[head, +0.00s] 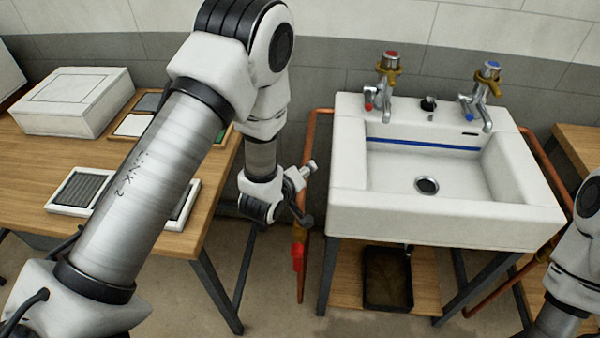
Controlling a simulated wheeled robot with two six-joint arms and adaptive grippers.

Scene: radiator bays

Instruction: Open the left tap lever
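The left tap (386,80) stands on the back left rim of the white sink (345,205). It is chrome, with a red cap on top, a brass-yellow lever-like part below the cap and a small red piece low at its side. The exact angle of the lever is too small to tell. My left gripper (308,193) is left of the sink, lower than the tap and well apart from it. Its two fingers look spread, with nothing between them. My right gripper is out of view; only part of my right arm shows at the lower right edge.
The right tap (482,92) has a blue cap. Copper pipes (318,140) run beside the sink, with a red-handled valve (297,257) low on the left. A wooden table (200,222) with a white box (72,100) stands left. A dark tray (388,278) lies under the sink.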

